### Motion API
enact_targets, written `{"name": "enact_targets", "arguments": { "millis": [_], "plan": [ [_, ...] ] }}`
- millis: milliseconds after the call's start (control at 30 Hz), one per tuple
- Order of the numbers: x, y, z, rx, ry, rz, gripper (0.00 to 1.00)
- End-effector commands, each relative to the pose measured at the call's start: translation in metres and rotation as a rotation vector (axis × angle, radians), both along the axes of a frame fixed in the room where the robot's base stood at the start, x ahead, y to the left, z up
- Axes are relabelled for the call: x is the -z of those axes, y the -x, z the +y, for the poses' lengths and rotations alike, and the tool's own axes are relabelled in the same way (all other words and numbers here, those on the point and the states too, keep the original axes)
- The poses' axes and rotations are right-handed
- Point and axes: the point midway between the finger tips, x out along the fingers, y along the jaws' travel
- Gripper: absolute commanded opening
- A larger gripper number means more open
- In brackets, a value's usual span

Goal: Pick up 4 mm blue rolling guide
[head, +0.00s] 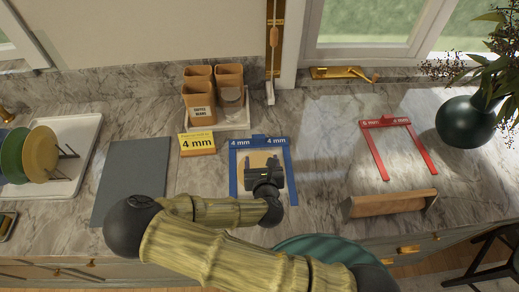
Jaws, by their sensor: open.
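The blue rolling guide (258,143) is a flat U-shaped frame marked "4 mm" at both corners of its far bar. It lies on the marble counter around a light tan piece (250,161). My gripper (266,160) is above the inside of the frame, right of its middle. It is open, but its fingertips are small and dark here. I cannot tell whether they touch the guide or the tan piece.
A yellow "4 mm" sign (197,142) stands left of the guide. Brown canisters (199,93) stand behind. A grey mat (133,172) lies left, and a dark green vase (469,123) stands far right.

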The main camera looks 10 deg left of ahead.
Motion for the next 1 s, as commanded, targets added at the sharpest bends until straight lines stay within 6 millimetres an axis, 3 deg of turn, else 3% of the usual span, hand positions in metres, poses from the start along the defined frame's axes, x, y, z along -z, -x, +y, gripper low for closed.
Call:
{"name": "enact_targets", "arguments": {
  "millis": [1000],
  "plan": [
    [0.013, -0.019, 0.005, 0.008, -0.009, 0.003, 0.69]
  ]
}}
